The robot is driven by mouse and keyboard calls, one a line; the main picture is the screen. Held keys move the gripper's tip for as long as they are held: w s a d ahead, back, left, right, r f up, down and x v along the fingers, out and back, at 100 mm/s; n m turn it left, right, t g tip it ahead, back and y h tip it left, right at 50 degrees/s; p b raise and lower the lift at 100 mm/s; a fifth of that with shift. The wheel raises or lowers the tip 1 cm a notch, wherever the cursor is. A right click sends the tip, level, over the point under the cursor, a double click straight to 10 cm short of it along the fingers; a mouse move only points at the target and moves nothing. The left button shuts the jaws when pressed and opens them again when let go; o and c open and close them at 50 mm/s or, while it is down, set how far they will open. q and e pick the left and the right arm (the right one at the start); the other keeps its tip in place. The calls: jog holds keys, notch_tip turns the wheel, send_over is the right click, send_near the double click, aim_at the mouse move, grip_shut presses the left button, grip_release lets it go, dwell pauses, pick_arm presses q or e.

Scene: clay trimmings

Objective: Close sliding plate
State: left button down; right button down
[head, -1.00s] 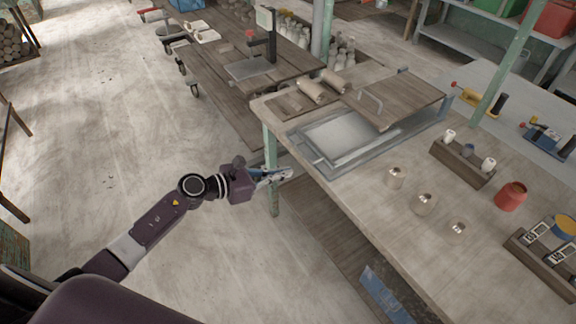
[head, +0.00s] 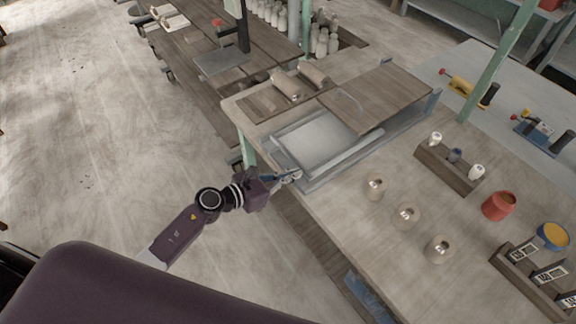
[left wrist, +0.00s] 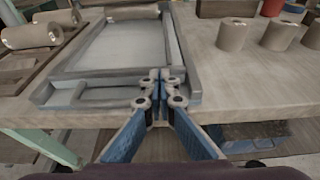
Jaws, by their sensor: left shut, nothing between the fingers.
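The near left part of the frame is uncovered and shows a pale flat recess (head: 315,138). My left gripper (head: 293,176) is shut and empty at the frame's near corner by the bench edge. In the left wrist view its blue fingers (left wrist: 160,80) meet in front of the frame's near end (left wrist: 95,72); contact is unclear. My right gripper is out of view.
Several clay cylinders (head: 407,216) stand on the bench to the right, beside a wooden block with bottles (head: 448,168) and a red pot (head: 498,206). A green post (head: 492,75) rises behind. Floor at left is clear.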

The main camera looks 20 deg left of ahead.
aim_at(353, 142)
pick_arm(q)
jog(key=shift+w, duration=0.1)
jog(key=shift+d, duration=0.1)
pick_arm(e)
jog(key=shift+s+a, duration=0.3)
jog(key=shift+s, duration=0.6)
